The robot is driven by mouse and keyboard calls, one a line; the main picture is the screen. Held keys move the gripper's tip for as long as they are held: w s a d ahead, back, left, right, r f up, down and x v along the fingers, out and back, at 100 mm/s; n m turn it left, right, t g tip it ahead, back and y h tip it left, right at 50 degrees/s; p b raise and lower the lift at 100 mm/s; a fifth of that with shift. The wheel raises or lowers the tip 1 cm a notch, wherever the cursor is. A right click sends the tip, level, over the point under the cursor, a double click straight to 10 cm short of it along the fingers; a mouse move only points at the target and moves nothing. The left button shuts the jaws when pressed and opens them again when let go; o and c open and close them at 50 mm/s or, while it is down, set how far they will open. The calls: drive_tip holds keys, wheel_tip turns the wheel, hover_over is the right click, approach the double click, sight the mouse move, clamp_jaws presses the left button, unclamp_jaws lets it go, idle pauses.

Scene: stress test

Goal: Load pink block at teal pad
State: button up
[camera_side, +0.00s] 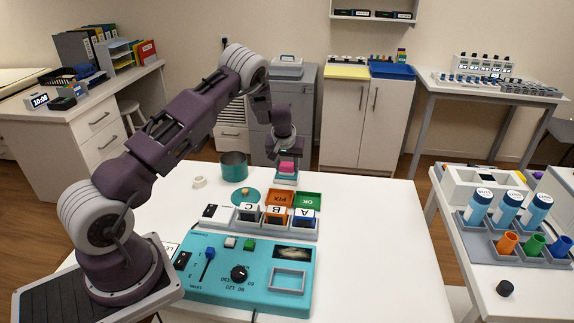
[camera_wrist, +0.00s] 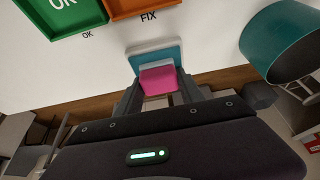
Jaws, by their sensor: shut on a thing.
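The pink block (camera_side: 287,167) is between the fingers of my gripper (camera_side: 286,162), near the far edge of the white table. In the wrist view the pink block (camera_wrist: 157,81) sits between the two dark fingers of my gripper (camera_wrist: 158,86), which are shut on it. The teal pad (camera_side: 287,182) lies on the table directly below the block. In the wrist view the teal pad (camera_wrist: 170,50) shows just beyond the block, with a pale grey piece (camera_wrist: 150,65) between them. I cannot tell whether the block touches this piece. The fingers hide the block's sides.
A teal can (camera_side: 233,168) stands left of the pad, with a tape roll (camera_side: 199,182) farther left. An orange FIX tray (camera_side: 278,198) and green OK tray (camera_side: 308,200) are nearer the camera. Lettered blocks and a teal control panel (camera_side: 220,285) lie in front. The table's right side is clear.

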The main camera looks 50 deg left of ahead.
sight(287, 164)
drive_tip(key=shift+r, duration=3.55)
